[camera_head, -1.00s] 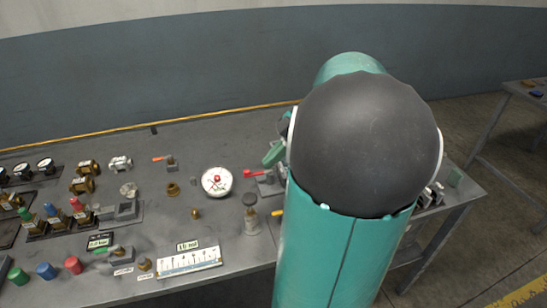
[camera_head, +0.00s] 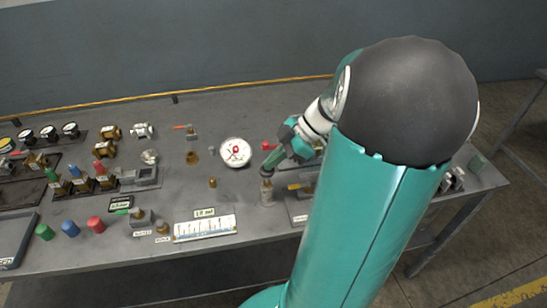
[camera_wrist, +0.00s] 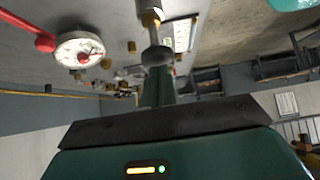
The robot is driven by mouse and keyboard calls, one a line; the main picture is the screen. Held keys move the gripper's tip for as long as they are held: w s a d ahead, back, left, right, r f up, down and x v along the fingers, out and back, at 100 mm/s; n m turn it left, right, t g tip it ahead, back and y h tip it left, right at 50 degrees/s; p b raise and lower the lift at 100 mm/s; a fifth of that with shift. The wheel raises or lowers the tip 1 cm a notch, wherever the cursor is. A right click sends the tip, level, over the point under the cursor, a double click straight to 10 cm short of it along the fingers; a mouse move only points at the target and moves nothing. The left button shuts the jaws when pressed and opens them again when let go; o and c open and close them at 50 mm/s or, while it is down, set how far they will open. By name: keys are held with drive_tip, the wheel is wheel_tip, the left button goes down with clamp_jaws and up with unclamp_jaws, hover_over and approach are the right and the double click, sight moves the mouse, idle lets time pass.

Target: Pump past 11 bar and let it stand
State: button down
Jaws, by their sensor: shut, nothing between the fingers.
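The pump (camera_head: 267,194) is a small upright metal cylinder with a dark knob on top, near the middle of the bench. It also shows in the wrist view (camera_wrist: 149,14), with its rod and knob pointing at my fingers. My gripper (camera_head: 274,160) is shut and empty, with its fingertips at the pump knob. Whether they touch it I cannot tell. A white round gauge (camera_head: 235,152) with a red centre stands behind the pump, and also shows in the wrist view (camera_wrist: 80,48). Its needle is too small to read. A small bar sign (camera_head: 204,212) stands at the front; its number is unclear.
A red-handled valve (camera_head: 268,146) sits right of the gauge, close to my gripper. A white scale plate (camera_head: 205,228) lies in front. Coloured caps (camera_head: 70,228) and brass fittings (camera_head: 110,132) crowd the left. My arm hides the bench's right part.

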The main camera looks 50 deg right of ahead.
sight(273, 170)
drive_tip(key=shift+f, duration=1.85)
